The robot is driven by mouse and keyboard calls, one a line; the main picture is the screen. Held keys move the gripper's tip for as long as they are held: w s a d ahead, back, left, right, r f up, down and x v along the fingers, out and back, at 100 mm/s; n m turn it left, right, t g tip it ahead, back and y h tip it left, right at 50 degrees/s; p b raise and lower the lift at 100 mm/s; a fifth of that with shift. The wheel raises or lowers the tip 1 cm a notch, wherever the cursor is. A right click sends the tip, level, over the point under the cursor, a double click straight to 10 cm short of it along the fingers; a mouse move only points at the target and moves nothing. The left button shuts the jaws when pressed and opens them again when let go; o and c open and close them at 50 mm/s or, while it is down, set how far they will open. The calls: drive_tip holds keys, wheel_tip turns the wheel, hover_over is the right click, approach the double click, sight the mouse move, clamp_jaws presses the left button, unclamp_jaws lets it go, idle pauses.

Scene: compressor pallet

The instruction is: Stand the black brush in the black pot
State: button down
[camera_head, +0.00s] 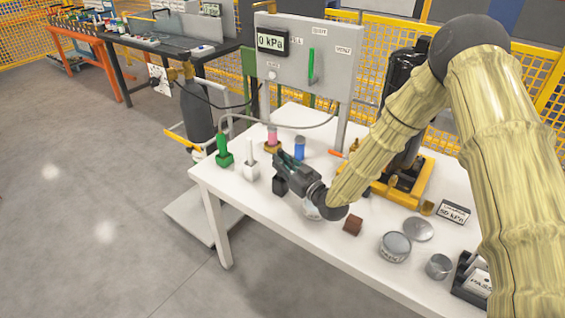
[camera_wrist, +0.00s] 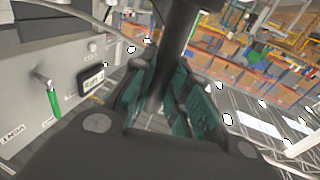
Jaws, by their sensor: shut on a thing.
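My gripper (camera_head: 288,170) is above the front part of the white table. In the wrist view it (camera_wrist: 168,100) is shut on a dark cylindrical shaft, the black brush (camera_wrist: 180,38), which runs up out of the jaws. In the head view the brush is hard to separate from the dark fingers. A small dark block, seemingly the black pot (camera_head: 279,187), shows just below and left of the fingers, right of the white pot. The gripper partly covers it, and I cannot tell whether the brush's lower end is inside it.
A green brush stands in a green pot (camera_head: 224,159) and a white brush in a white pot (camera_head: 251,170). A pink item (camera_head: 271,136) and a blue one (camera_head: 299,148) stand behind. A brown block (camera_head: 353,226) and tins (camera_head: 395,247) lie right. The gauge panel (camera_head: 310,60) rises behind.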

drive_tip(key=shift+f, duration=0.4)
drive_tip(key=c, duration=1.3)
unclamp_jaws()
drive_tip(key=shift+r, duration=0.1)
wheel_tip(320, 180, up, 10)
drive_tip(key=shift+f, duration=0.1)
drive_tip(key=shift+d, duration=0.1)
